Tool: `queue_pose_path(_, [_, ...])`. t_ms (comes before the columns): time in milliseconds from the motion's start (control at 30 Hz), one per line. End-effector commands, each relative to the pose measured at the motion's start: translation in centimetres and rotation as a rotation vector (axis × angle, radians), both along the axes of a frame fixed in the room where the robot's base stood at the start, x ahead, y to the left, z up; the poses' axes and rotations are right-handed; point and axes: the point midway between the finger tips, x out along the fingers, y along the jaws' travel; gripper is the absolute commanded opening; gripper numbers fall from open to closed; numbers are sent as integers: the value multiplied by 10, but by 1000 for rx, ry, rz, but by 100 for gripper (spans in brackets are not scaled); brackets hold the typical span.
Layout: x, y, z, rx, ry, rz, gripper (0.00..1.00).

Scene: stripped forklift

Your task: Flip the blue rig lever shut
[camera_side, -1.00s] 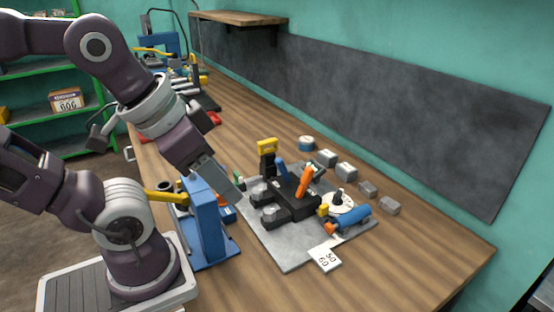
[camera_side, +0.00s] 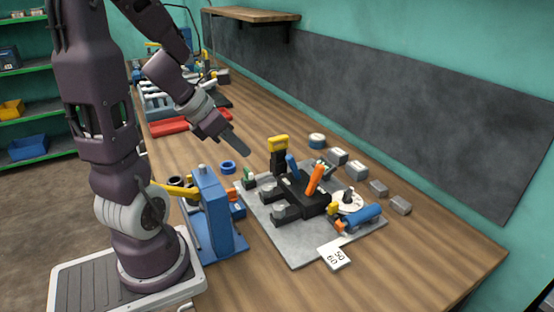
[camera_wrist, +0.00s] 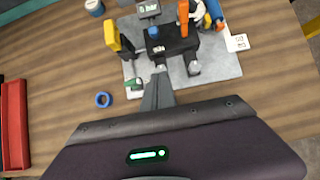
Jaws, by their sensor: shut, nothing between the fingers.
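The rig is a black block (camera_side: 316,205) on a grey plate (camera_side: 290,245), also in the wrist view (camera_wrist: 170,45). Its blue lever (camera_side: 292,166) stands up, tilted, between a yellow-topped black lever (camera_side: 278,150) and an orange lever (camera_side: 314,180). In the wrist view the blue lever (camera_wrist: 154,32) shows as a small blue end, between the yellow (camera_wrist: 112,36) and orange (camera_wrist: 183,14) ones. My gripper (camera_side: 244,153) is shut and empty, in the air left of the levers and apart from them. Its fingers (camera_wrist: 159,82) point toward the rig in the wrist view.
A blue press (camera_side: 208,215) with a yellow handle stands left of the plate. A blue ring (camera_side: 228,167) lies on the bench near it. Several grey blocks (camera_side: 357,169) lie behind the rig. A red tray (camera_side: 170,129) is farther back. The bench front right is clear.

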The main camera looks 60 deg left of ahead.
Motion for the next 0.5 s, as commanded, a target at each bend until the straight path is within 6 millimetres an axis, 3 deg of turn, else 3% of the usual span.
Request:
queue_pose_path(267, [1, 0, -1, -1, -1, 2, 0])
queue_pose_path(500, [24, -1, -33, -7, 2, 5, 0])
